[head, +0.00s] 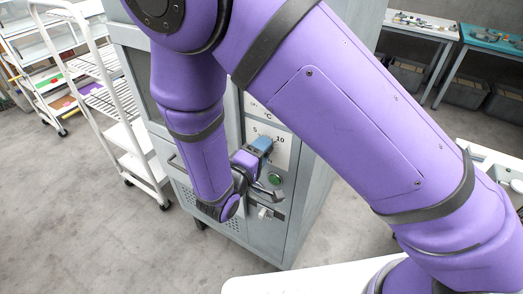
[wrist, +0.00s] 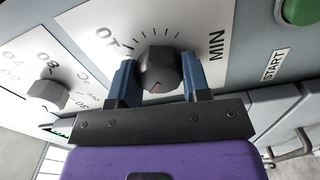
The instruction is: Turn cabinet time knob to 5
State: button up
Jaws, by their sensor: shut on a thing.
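The time knob (wrist: 157,70) is a dark, many-sided knob on a white dial plate (wrist: 205,22), seen in the wrist view. A red line shows on its face, toward the lower side of the picture. Tick marks, "10" and "MIN" are visible around it; the "5" is not seen there. My gripper (wrist: 158,66) has its two blue fingers on either side of the knob, shut on it. In the head view, my gripper (head: 262,146) is at the cabinet (head: 312,190) front, below the printed "5" and "10". It hides the knob there.
A second, pale knob (wrist: 48,95) with a temperature scale is left in the wrist view. The green START button (wrist: 302,10) is at the upper right; it also shows below my gripper in the head view (head: 274,180). A white rack cart (head: 125,130) stands left of the cabinet.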

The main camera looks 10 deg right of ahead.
jog(key=o, duration=0.9)
jog(key=v, duration=1.1)
